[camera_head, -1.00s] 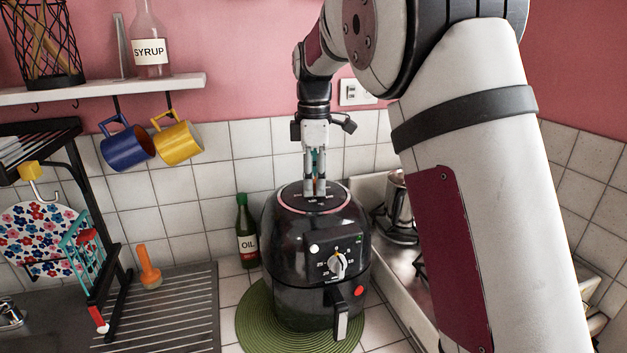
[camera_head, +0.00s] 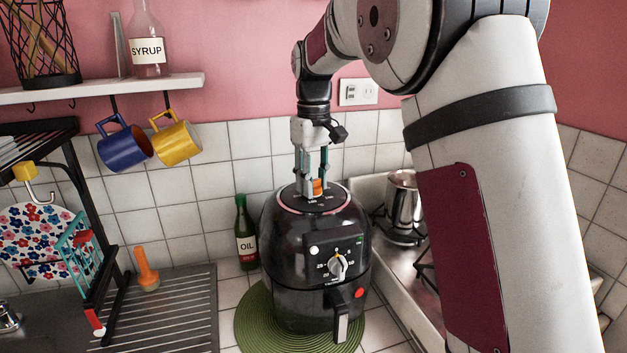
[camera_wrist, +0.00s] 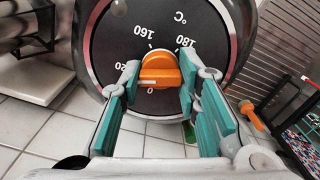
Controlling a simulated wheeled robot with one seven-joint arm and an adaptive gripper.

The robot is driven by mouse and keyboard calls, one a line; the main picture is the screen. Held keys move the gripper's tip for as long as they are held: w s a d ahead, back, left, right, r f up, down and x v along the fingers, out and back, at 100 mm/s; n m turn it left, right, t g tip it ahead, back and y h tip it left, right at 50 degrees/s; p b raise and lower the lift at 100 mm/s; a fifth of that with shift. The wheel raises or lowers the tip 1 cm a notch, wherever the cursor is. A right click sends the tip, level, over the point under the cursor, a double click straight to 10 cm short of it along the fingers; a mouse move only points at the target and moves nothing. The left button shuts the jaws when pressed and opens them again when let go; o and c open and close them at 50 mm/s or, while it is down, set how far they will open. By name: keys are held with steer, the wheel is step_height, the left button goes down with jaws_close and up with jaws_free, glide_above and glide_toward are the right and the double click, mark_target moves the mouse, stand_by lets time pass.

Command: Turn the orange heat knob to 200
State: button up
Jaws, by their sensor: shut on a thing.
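The orange heat knob (camera_head: 317,187) sits on top of the black air fryer (camera_head: 290,235). In the wrist view the knob (camera_wrist: 160,70) is at the centre of a dark dial (camera_wrist: 110,45) marked 0, 120, 160, 180 and °C. A small white mark at the knob's edge is near the 160. The 200 mark is not visible. My gripper (camera_wrist: 160,76) has its teal-padded fingers on either side of the knob and is shut on it. In the head view my gripper (camera_head: 313,188) points straight down at the fryer's top.
A front dial (camera_head: 338,265) and a handle (camera_head: 342,325) are on the fryer, which stands on a green mat (camera_head: 255,335). An oil bottle (camera_head: 245,235) stands to its left. A steel pot (camera_head: 403,200) is on the stove at right. Mugs (camera_head: 125,148) hang above left.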

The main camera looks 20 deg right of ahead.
steer(key=m, duration=0.4)
steer(key=shift+m, duration=0.3)
steer(key=m, duration=1)
steer(key=shift+p, duration=0.35)
steer(key=m, duration=0.5)
steer(key=m+p, duration=0.1)
steer(key=m, duration=0.9)
steer(key=shift+p, duration=0.3)
steer(key=m, duration=0.6)
steer(key=shift+m+p, duration=0.4)
steer(key=shift+m, duration=1.8)
